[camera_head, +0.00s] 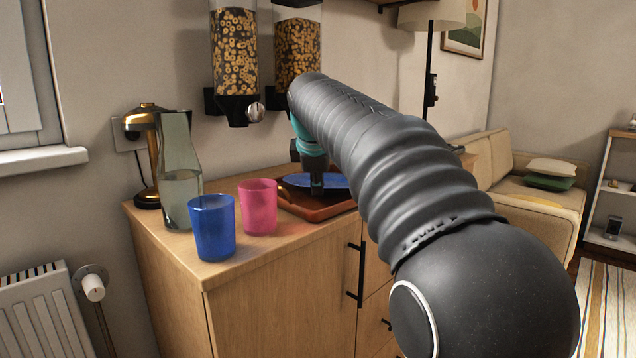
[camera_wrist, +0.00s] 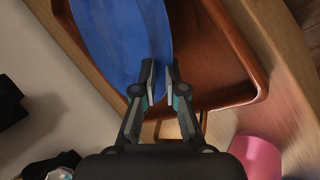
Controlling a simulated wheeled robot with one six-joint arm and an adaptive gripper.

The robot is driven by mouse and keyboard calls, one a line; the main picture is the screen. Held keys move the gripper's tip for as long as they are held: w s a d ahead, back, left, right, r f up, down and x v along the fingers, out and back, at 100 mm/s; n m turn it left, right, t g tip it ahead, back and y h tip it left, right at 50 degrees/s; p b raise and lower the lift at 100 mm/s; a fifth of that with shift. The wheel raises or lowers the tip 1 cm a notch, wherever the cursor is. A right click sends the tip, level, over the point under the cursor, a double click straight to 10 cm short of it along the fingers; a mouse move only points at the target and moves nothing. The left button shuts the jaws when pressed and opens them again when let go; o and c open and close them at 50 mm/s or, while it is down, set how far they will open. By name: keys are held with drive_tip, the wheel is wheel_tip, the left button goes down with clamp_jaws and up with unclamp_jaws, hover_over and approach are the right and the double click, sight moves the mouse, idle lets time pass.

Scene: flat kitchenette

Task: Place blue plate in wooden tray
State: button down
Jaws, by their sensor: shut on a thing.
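The blue plate (camera_head: 299,181) shows in the head view at the wooden tray on the counter, partly hidden by my gripper. It also shows in the wrist view (camera_wrist: 118,35), its rim between my fingers. My gripper (camera_head: 316,188) is shut on the plate's rim; the fingertips show in the wrist view (camera_wrist: 160,80). The brown wooden tray (camera_head: 311,213) lies on the counter, and its raised rim shows in the wrist view (camera_wrist: 262,70). The plate is over the tray's inside. I cannot tell whether it touches the tray's bottom.
A pink cup (camera_head: 258,207) stands just left of the tray, with a blue cup (camera_head: 212,228) beside it. A glass carafe (camera_head: 179,175) and a brass lamp (camera_head: 147,150) stand further left. Cereal dispensers (camera_head: 235,60) hang on the wall above. My arm hides the counter's right part.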

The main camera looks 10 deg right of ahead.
drive_tip(key=c, duration=1.2)
unclamp_jaws()
drive_tip(key=v, duration=1.2)
drive_tip(key=shift+f, duration=0.1)
